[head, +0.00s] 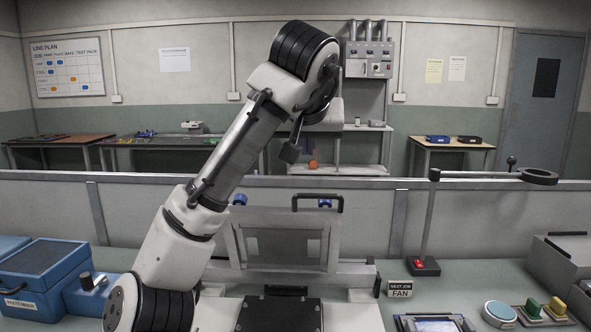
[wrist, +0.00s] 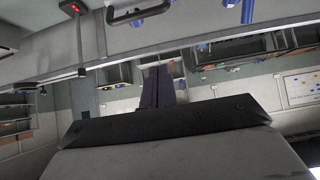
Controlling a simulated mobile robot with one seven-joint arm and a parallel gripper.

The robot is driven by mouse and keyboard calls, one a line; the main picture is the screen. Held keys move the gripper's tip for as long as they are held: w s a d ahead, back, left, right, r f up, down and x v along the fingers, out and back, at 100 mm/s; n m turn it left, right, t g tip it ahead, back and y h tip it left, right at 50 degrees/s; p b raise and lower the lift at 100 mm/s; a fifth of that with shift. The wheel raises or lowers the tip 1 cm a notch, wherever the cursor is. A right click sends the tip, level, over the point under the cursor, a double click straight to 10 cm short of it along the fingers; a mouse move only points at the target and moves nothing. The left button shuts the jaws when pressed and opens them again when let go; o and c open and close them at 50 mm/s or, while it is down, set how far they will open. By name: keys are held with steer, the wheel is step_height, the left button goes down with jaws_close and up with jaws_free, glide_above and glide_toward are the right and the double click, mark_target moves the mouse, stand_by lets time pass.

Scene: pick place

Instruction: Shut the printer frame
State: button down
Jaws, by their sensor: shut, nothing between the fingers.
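The handle (wrist: 140,14) also shows at the top of the wrist view, which looks upside down. My gripper (head: 305,158) is above the frame in the head view, apart from it, and partly hidden by my arm. In the wrist view my gripper's fingers (wrist: 158,72) are shut together and empty.
A lamp on a post (head: 428,220) with a red switch base, a "NEXT JOB FAN" sign (head: 399,289) and a grey bin (head: 562,260) are at the right. A low wall (head: 480,215) runs behind the bench.

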steer(key=p, duration=0.3)
glide_above(307, 210)
steer(key=w, duration=0.2)
step_height(307, 210, down, 7)
steer(key=shift+s+f, duration=0.2)
steer(key=shift+s, duration=0.3)
steer(key=shift+s+f, duration=0.2)
steer(key=shift+s, duration=0.3)
steer(key=shift+s+f, duration=0.4)
steer(key=shift+s, duration=0.35)
steer(key=shift+s+f, duration=0.1)
steer(key=shift+f, duration=0.05)
